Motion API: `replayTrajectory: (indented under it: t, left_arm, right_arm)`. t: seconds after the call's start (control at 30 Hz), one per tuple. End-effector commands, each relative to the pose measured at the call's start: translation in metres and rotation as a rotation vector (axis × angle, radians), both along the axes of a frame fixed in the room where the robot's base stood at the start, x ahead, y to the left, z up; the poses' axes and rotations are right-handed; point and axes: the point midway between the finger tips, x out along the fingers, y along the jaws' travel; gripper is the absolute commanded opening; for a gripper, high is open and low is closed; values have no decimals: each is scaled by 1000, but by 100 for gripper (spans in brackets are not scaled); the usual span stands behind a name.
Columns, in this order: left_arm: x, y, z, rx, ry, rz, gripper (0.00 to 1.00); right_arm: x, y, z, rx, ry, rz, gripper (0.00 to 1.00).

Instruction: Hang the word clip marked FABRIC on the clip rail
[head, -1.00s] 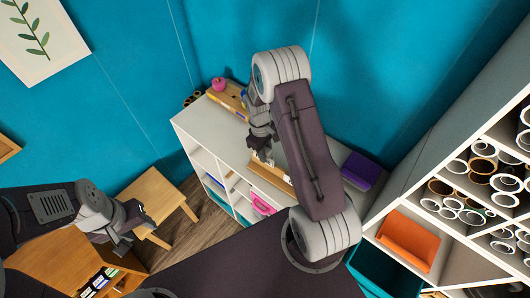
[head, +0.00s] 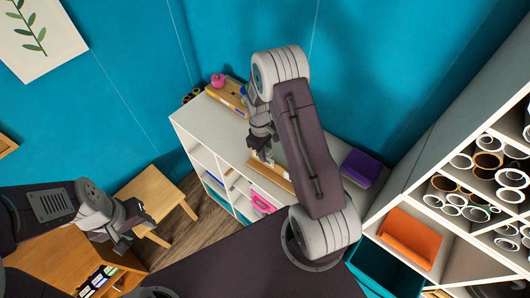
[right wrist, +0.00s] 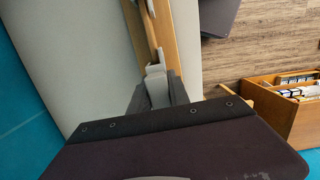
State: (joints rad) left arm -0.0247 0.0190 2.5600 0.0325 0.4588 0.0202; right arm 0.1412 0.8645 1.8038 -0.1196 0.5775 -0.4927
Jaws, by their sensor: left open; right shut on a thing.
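My right gripper (head: 262,146) reaches down over the white shelf unit at a wooden rail (head: 278,179) along its front edge. In the right wrist view the gripper (right wrist: 157,88) is shut on a pale grey clip (right wrist: 156,72), at the wooden rail (right wrist: 165,30). The clip looks close against the rail; I cannot tell whether it hangs on it. Its word is not readable. My left gripper (head: 138,220) is open and empty, beside a small wooden table.
The white shelf unit (head: 205,124) carries a wooden tray (head: 228,96), a pink round thing (head: 218,80) and a purple box (head: 361,167). A small wooden table (head: 152,194) stands left. A rack (head: 450,235) with rolls and an orange bin (head: 410,238) stands right.

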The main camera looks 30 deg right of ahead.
Motion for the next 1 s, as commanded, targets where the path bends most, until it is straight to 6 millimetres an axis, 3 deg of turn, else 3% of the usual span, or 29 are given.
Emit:
replayTrajectory:
  t: [0.97, 1.0]
  left_arm:
    - [0, 0, -13, 0, 0, 0, 47]
    - [0, 0, -13, 0, 0, 0, 47]
  right_arm:
    - [0, 0, -19, 0, -1, 0, 0]
    - [0, 0, -19, 0, -1, 0, 28]
